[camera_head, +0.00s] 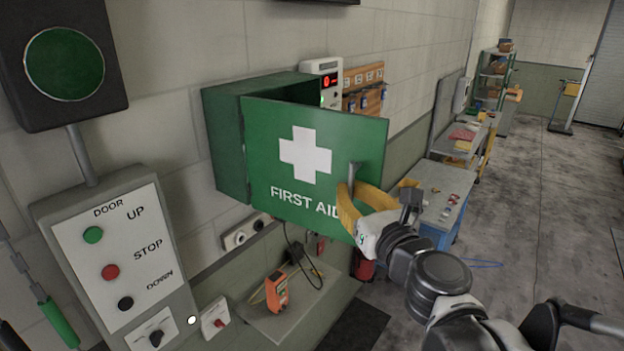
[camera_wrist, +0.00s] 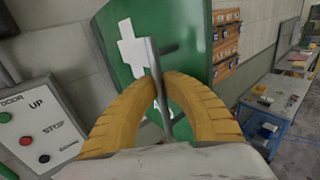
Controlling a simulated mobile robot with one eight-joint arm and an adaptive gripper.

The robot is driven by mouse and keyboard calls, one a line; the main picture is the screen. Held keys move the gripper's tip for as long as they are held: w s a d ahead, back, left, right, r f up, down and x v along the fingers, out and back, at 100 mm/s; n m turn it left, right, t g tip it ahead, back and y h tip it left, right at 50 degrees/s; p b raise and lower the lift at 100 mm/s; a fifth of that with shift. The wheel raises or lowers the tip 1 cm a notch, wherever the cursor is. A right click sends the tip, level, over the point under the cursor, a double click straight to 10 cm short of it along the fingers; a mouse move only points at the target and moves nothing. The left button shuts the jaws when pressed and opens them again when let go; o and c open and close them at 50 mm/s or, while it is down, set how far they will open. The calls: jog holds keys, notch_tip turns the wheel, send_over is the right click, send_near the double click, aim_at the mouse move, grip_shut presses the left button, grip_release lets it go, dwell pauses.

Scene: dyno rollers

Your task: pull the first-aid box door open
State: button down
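The green first-aid box (camera_head: 228,150) is mounted on the wall. Its door (camera_head: 270,140), with a white cross and "FIRST AID" lettering, stands partly open. The door's right side is swung out from the box, with a gap at the top; most of the inside is hidden. My gripper (camera_head: 350,188) is at the door's right side. In the wrist view, the yellow curved fingers of my gripper (camera_wrist: 166,80) close around the grey bar handle (camera_wrist: 153,62), which sticks up between their tips. The door also shows behind them in the wrist view (camera_wrist: 187,38).
A door control panel (camera_head: 125,255) with buttons is on the wall at left. Below the box, an orange device (camera_head: 276,291) lies on a ledge. A blue workbench (camera_head: 440,190) stands beyond my arm. Open floor (camera_head: 545,240) lies at right.

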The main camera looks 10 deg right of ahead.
jog(key=shift+d, duration=0.1)
jog(key=c, duration=1.5)
grip_release()
jog(key=shift+s+d, duration=0.1)
jog(key=shift+s, duration=0.05)
jog(key=shift+s, duration=0.1)
jog(key=s, duration=0.7)
jog(key=shift+s+d, duration=0.2)
jog(key=shift+d, duration=0.25)
